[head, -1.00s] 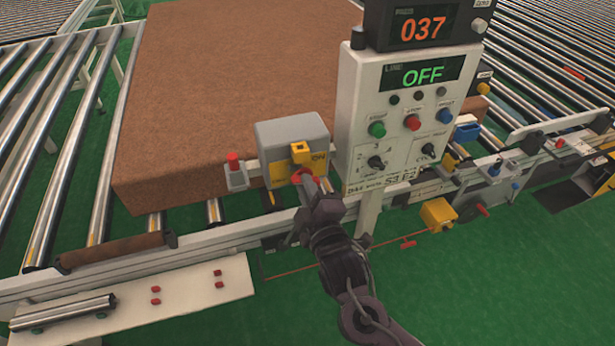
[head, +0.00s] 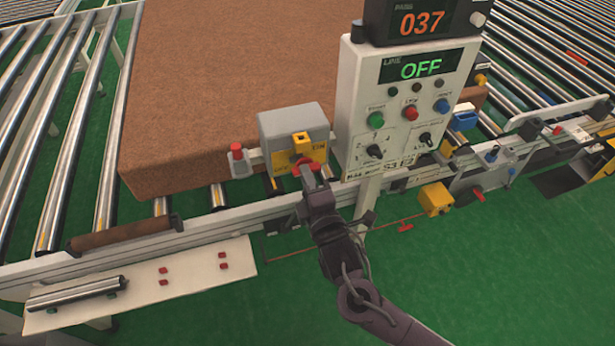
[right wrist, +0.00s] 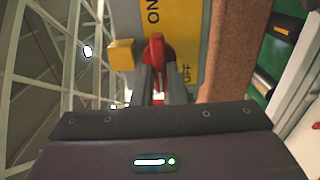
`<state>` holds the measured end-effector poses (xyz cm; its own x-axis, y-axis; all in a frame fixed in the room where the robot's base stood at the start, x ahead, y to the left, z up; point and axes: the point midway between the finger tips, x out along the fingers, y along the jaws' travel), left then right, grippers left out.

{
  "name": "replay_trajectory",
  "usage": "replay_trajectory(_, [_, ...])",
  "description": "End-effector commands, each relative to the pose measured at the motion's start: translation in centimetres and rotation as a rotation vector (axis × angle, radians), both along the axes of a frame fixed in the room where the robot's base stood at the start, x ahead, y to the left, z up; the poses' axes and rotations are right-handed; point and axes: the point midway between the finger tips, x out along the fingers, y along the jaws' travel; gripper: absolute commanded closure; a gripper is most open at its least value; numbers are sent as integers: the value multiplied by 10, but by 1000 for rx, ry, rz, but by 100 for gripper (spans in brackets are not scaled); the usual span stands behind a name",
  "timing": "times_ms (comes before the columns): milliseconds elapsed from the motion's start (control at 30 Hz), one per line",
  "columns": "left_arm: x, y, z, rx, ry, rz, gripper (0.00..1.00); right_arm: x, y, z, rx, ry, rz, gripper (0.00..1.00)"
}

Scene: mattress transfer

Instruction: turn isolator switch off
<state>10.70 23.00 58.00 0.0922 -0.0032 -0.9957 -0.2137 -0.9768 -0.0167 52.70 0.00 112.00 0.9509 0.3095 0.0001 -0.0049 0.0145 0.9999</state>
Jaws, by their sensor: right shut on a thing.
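The isolator switch is a grey box (head: 292,122) with a yellow front plate (head: 318,152), mounted at the conveyor's near rail. Its red handle (head: 304,168) sits on the lower part of the plate. In the right wrist view the red handle (right wrist: 157,52) stands between my fingers, over the yellow plate (right wrist: 184,35) with "ON" above and a partly hidden "OFF" at lower right. My right gripper (head: 310,178) is shut on the handle; its fingers also show in the right wrist view (right wrist: 160,88). My left gripper is out of view.
A white control panel (head: 350,130) with an "OFF" display (head: 420,67) stands close right of the switch. A red button (head: 237,151) is on its left. A large brown mattress (head: 200,85) lies on the rollers behind. Green floor (head: 480,270) is clear in front.

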Motion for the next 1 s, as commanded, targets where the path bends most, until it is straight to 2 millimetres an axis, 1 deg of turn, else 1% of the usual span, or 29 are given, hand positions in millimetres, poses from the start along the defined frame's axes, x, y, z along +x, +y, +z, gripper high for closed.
replay_trajectory(200, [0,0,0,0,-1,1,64,1,-1,2,-2,-5,-3,100])
replay_trajectory(233, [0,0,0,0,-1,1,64,1,-1,2,-2,-5,-3,85])
replay_trajectory(367, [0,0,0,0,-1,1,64,1,-1,1,-1,-4,-2,68])
replay_trajectory(400, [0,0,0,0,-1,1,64,1,-1,1,-1,-4,-2,65])
replay_trajectory(633, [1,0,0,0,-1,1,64,0,-1,1,0,-1,-1,65])
replay_trajectory(733, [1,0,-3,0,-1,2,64,-4,-2,-2,-1,0,0,65])
replay_trajectory(867, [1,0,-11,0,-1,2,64,-21,-7,-4,1,0,0,65])
replay_trajectory(1000, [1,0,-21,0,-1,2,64,-45,-16,-4,1,0,0,65])
